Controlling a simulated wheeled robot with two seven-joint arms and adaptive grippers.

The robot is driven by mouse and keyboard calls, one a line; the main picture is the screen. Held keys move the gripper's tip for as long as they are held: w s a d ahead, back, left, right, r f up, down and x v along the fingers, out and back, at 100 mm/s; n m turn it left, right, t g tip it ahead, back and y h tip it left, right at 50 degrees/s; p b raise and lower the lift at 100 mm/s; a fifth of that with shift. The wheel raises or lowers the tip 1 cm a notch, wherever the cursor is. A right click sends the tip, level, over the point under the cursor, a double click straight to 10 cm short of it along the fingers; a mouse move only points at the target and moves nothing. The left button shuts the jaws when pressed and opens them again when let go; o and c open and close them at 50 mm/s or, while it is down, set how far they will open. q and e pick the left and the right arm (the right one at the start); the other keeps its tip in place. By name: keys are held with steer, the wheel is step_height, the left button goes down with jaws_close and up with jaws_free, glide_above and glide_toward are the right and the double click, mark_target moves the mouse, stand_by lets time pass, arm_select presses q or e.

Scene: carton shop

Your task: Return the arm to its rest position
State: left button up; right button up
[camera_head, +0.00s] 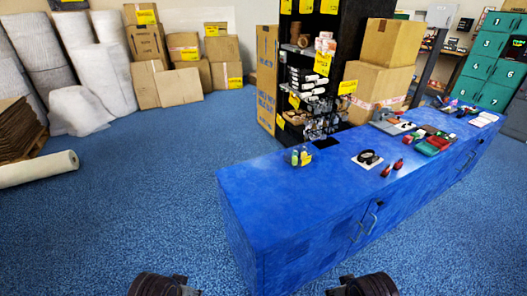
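A dark rounded part of my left arm (160,286) shows at the bottom edge, left of the middle. A similar dark part of my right arm (364,286) shows at the bottom edge, right of the middle. Both are cut off by the frame, and no gripper fingers show. The two parts sit at about the same height, apart from each other. Nothing is seen held. Both are apart in the picture from the items on the blue counter (290,190).
A black shelf (330,70) and cartons (378,82) stand behind. White rolls (103,75) stand at left.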

arm_select(q)
step_height(320, 180, down, 26)
steer(key=s+a+g+p, duration=0.1)
steer(key=s+a+p, duration=0.2)
steer(key=p, duration=0.1)
arm_select(e)
step_height(320, 180, down, 26)
steer(key=s+d+g, duration=0.1)
steer(key=s+d, duration=0.2)
arm_select(q)
steer(key=s+a+f+p, duration=0.2)
steer(key=s+a+f, duration=0.1)
steer(key=s+f, duration=0.4)
steer(key=s+a+f+g+y+p, duration=0.1)
steer(key=s+a+f, duration=0.3)
steer(key=s+f, duration=0.4)
steer(key=s+p, duration=0.1)
steer(key=s, duration=0.4)
steer(key=shift+a+f+m, duration=0.2)
steer(key=shift+m, duration=0.1)
arm_select(e)
steer(key=s+d+f, duration=0.3)
steer(key=s+f, duration=0.4)
steer(key=s, duration=0.3)
steer(key=s+d+f+g+h, duration=0.1)
steer(key=s+d+f, duration=0.3)
steer(key=s+f, duration=0.4)
steer(key=shift+s+d+f+n, duration=0.2)
steer(key=shift+s+n, duration=0.1)
steer(key=shift+s, duration=0.8)
